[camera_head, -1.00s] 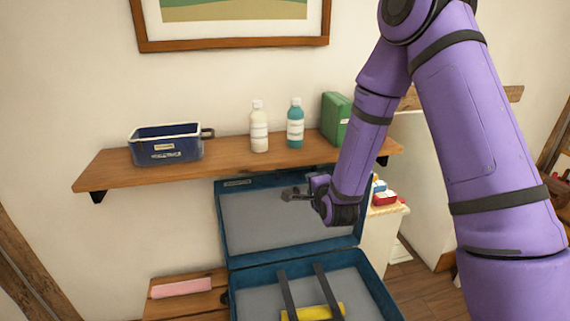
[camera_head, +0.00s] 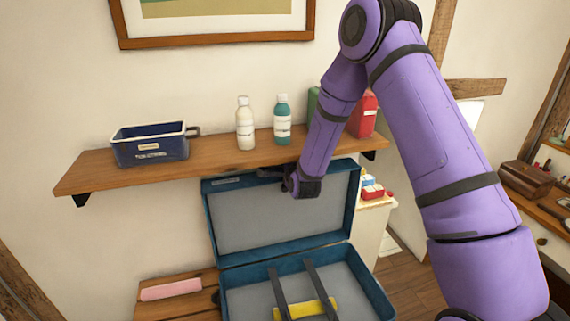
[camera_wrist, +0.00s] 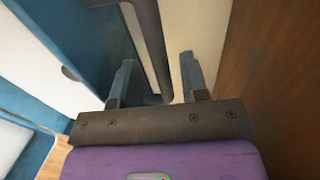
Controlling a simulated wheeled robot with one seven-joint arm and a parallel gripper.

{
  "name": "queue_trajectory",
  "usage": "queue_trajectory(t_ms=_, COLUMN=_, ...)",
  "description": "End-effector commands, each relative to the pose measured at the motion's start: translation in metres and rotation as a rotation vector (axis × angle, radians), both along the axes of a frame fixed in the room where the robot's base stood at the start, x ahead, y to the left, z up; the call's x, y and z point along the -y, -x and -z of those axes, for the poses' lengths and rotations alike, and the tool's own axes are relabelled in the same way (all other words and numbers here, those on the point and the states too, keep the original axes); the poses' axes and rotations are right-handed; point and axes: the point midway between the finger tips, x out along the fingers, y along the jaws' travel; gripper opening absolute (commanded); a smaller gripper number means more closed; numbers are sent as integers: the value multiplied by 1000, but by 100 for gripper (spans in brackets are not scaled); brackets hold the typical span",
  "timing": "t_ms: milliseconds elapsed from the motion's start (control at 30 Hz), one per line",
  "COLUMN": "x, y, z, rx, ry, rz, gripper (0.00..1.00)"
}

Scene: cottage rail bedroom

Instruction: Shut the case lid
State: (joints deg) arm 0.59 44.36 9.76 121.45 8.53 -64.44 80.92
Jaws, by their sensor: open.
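The blue case (camera_head: 262,262) stands open, its grey-lined lid (camera_head: 275,217) raised and leaning back toward the wall under the shelf. Dark straps and a yellow item (camera_head: 305,309) lie in its base. My gripper (camera_head: 268,172) is at the top edge of the lid, just below the shelf. In the wrist view my gripper (camera_wrist: 162,82) is open, with its two fingers apart. A dark handle-like bar (camera_wrist: 143,40) and the blue lid (camera_wrist: 62,38) are close by. I cannot tell whether the fingers touch the lid.
A wooden shelf (camera_head: 210,165) runs just above the lid, carrying a blue bin (camera_head: 150,145), two bottles (camera_head: 245,125), and a green and a red item at the right. A pink item (camera_head: 170,290) lies left of the case. A small cabinet (camera_head: 372,225) stands at its right.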

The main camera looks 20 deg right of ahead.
Motion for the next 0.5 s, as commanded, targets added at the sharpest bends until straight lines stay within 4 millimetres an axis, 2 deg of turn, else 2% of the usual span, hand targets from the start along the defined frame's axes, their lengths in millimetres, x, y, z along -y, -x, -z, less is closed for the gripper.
queue_trajectory(t_ms=200, x=0, y=-16, z=2, rx=0, ry=0, rz=-1, gripper=41)
queue_trajectory(t_ms=500, x=0, y=-17, z=3, rx=-1, ry=0, rz=-1, gripper=41)
